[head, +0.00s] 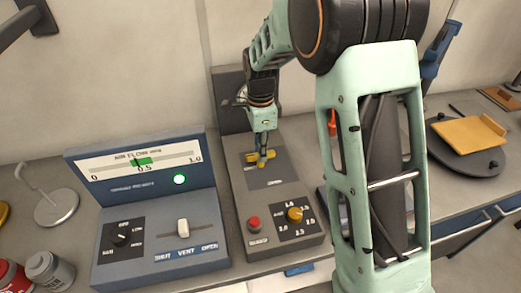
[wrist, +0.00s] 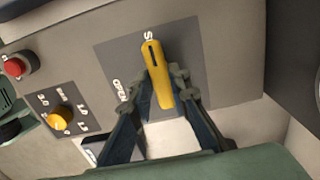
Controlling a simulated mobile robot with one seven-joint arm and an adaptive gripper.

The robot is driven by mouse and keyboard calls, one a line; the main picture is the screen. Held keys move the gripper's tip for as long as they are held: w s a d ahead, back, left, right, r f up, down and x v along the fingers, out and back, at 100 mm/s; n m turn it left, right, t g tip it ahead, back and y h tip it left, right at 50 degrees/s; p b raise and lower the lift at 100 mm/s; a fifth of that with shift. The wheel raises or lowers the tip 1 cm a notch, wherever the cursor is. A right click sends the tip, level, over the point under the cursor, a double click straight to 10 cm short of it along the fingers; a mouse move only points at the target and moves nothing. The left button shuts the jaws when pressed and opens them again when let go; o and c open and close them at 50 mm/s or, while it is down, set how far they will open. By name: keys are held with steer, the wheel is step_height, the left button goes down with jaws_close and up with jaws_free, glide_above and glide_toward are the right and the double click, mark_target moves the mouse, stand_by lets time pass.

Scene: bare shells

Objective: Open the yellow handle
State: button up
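The yellow handle (wrist: 154,62) is a flat lever with a dark slot, on a dark grey plate of a grey console. In the wrist view its far end points up toward a label starting with "S". The word "OPEN" is printed to its left.
The same console carries a red button (head: 254,223) and a yellow knob (head: 295,214) in front of the handle. A blue-grey panel (head: 150,259) with a slider, black knob and green lamp stands to the left. A round dark stand with a yellow plate (head: 467,134) is at right.

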jaws_close()
steer(key=n, duration=0.3)
steer(key=shift+n+b, duration=0.4)
steer(key=n, duration=0.4)
steer(key=shift+n+b, duration=0.3)
steer(key=n, duration=0.4)
steer(key=shift+n, duration=0.3)
steer(key=n, duration=0.4)
steer(key=shift+n, duration=0.4)
steer(key=shift+r, duration=0.1)
